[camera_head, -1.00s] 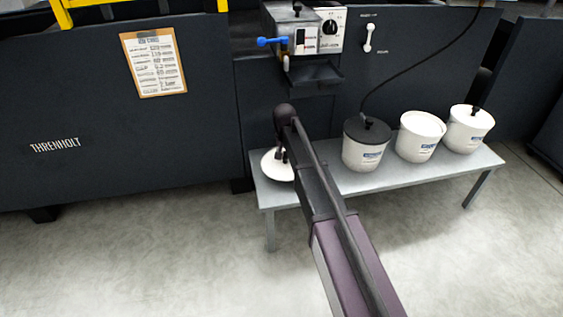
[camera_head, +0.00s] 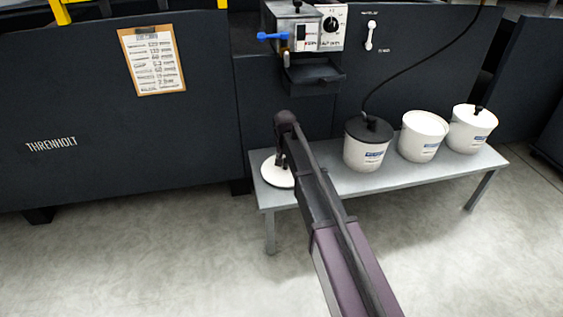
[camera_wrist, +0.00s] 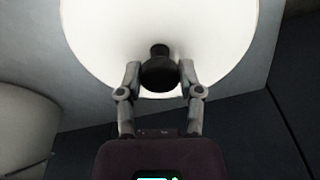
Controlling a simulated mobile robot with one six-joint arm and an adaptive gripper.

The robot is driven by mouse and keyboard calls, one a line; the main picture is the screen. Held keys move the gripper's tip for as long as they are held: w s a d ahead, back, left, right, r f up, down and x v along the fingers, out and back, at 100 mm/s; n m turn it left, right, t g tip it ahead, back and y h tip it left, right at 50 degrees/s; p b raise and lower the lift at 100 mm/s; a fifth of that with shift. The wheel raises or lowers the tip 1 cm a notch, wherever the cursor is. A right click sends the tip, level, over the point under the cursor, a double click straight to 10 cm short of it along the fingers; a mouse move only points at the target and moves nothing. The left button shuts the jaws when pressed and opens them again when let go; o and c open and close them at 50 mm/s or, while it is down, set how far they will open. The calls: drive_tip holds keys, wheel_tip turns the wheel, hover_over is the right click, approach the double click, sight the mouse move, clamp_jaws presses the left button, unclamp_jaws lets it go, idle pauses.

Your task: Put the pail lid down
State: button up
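The pail lid (camera_head: 275,172) is a white round disc with a dark knob (camera_wrist: 159,74). In the head view it is at the left end of the grey bench, lying about level, partly hidden by my arm. I cannot tell whether it touches the bench top or is just above it. My gripper (camera_wrist: 160,76) has its fingers on both sides of the knob and appears shut on it. In the head view my gripper (camera_head: 281,160) points down at the lid. The open white pail (camera_head: 422,138) stands on the bench, second from the right.
A pail with a black lid and hose (camera_head: 366,155) stands right of my arm. A pail with a white lid (camera_head: 471,130) stands at the right. The bench (camera_head: 395,178) has bare room along its front. A dark machine with a blue-handled unit (camera_head: 275,37) rises behind.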

sight(285, 163)
drive_tip(key=o, duration=0.3)
drive_tip(key=shift+r, duration=0.2)
wheel_tip(285, 163, up, 12)
drive_tip(key=s+p, duration=0.1)
drive_tip(key=p, duration=1.1)
drive_tip(key=shift+s, duration=0.2)
drive_tip(key=shift+a, duration=0.1)
idle(0.6)
